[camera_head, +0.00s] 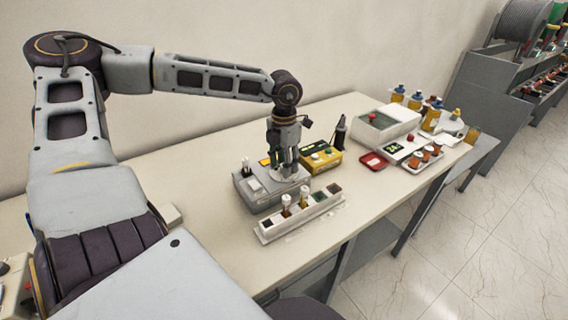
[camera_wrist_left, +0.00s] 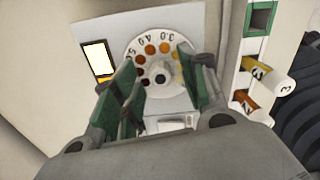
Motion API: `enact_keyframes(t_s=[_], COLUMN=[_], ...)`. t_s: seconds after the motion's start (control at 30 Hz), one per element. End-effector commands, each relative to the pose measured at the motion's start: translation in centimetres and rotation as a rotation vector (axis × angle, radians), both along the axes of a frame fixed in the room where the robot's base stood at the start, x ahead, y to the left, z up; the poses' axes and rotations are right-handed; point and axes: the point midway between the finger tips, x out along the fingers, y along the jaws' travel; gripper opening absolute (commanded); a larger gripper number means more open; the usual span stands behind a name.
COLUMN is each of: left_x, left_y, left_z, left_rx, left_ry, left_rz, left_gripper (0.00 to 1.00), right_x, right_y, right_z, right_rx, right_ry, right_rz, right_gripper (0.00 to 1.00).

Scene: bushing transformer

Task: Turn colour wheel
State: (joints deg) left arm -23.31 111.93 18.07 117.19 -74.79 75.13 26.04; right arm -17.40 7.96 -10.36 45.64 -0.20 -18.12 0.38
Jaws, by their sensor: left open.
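The colour wheel (camera_wrist_left: 141,61) is a pale round dial with numbers and orange to dark red spots around a grey centre knob (camera_wrist_left: 159,72). It sits on top of a grey instrument (camera_head: 256,189) on the table. My left gripper (camera_head: 284,165) points down over the dial. In the left wrist view its two green-lined fingers (camera_wrist_left: 158,88) are apart on either side of the knob, with the knob between them. I cannot tell whether they touch it. The fingers hide part of the dial. My right gripper is not in view.
A white rack (camera_head: 299,217) with vials stands just in front of the instrument. A yellow device (camera_head: 322,157) is close on the right. Farther right are a white box (camera_head: 386,127), a red dish (camera_head: 373,161) and several bottles. The table's left part is mostly clear.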

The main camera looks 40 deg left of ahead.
Motion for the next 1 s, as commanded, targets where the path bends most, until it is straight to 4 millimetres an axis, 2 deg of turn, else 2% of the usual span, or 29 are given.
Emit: enact_keyframes(t_s=[0.37, 0.7, 1.0], left_x=[-0.02, -0.02, 0.0], left_y=[0.0, 0.01, 0.02], left_z=[-0.32, -0.3, -0.31], left_rx=[0.0, 0.0, 0.001], left_ry=[0.0, 0.0, 0.0], left_rz=[0.0, 0.0, -0.012], left_gripper=[0.43, 0.01, 0.0], right_x=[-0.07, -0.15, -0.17], right_y=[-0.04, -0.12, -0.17], right_z=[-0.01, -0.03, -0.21], right_rx=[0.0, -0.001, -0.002], right_ry=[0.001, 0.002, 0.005], right_rz=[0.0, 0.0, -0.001], right_gripper=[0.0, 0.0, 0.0])
